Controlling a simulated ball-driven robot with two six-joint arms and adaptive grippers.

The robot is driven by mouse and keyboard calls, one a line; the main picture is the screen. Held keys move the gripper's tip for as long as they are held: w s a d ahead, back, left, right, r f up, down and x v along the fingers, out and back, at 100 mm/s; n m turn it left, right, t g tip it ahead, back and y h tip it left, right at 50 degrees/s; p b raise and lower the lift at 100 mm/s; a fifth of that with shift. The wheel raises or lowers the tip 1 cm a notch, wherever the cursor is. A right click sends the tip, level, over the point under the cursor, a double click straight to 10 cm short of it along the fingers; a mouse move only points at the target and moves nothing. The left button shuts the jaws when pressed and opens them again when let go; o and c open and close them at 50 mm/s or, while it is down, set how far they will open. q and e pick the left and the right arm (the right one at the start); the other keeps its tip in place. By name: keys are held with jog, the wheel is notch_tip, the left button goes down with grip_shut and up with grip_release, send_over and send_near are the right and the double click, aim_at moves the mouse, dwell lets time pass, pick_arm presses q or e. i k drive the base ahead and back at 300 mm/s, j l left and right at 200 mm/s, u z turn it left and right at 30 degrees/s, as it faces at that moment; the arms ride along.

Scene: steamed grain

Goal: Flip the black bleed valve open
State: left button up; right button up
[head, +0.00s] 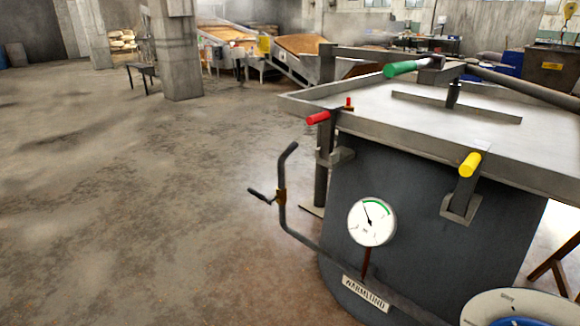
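The black bleed valve (259,196) is a small dark lever on a brass-coloured body (281,196). It sits on a bent grey pipe (284,218) left of the dark vessel (420,205). The lever sticks out to the left of the pipe and slopes slightly up toward its free end. The pipe's top end bends to the right and is free. Neither of my grippers is in the head view.
A round gauge (372,221) and a nameplate (366,293) are on the vessel's front. Red (318,118), yellow (470,165) and green (405,68) handles surround its wide metal lid (440,125). A round white-rimmed thing (480,310) stands lower right. The floor (150,220) left is clear.

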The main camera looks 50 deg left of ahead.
aim_at(260, 197)
jog(key=u, duration=1.7)
